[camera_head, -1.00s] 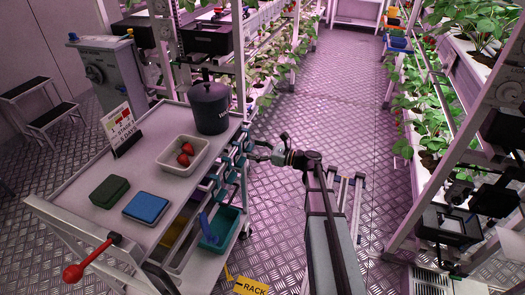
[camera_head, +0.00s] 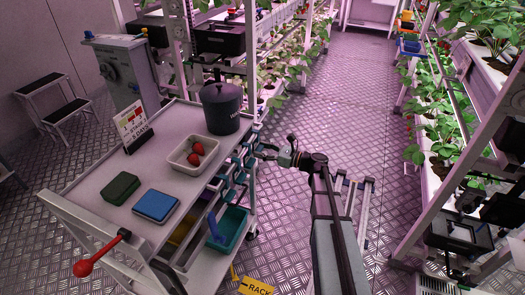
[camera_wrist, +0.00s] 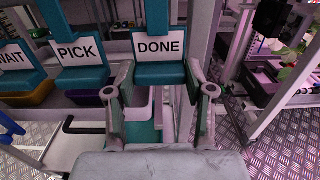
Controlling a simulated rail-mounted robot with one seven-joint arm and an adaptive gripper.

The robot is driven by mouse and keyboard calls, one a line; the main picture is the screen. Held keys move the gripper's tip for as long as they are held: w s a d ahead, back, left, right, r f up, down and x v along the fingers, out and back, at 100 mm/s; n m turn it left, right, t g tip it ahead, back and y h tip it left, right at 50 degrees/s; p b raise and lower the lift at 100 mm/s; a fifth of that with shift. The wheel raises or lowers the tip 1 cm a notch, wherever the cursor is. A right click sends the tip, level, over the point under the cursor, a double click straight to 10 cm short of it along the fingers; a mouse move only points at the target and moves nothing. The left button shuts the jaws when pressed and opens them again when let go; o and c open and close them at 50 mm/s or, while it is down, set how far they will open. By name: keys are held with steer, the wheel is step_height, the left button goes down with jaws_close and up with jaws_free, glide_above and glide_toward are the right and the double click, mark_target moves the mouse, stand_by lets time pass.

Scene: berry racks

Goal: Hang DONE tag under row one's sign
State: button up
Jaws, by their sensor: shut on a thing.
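The DONE tag (camera_wrist: 158,47) is a teal piece with a white label, in the middle of the wrist view. My gripper (camera_wrist: 160,76) has a finger on each side of its lower part and is shut on it. In the head view my gripper (camera_head: 264,152) is at the right side of the cart, by a row of teal tags. The tag still appears to be at the cart's side; whether it is off its hook cannot be told. The PICK tag (camera_wrist: 82,52) and the WAIT tag (camera_wrist: 17,58) hang to its left. I cannot make out row one's sign.
The cart (camera_head: 75,195) carries a dark pot (camera_head: 222,112), a tray of strawberries (camera_head: 180,165), a printed card (camera_head: 133,128) and two blocks. A teal bin (camera_head: 232,228) is below. Plant racks line both sides; the aisle floor (camera_head: 345,100) between is clear.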

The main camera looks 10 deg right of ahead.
steer(key=shift+r, duration=0.25)
steer(key=shift+r+p, duration=0.35)
steer(key=shift+p, duration=0.05)
steer(key=shift+r+p, duration=0.4)
steer(key=shift+r, duration=0.1)
steer(key=p+v, duration=0.1)
steer(key=v, duration=0.6)
stand_by(0.7)
stand_by(1.5)
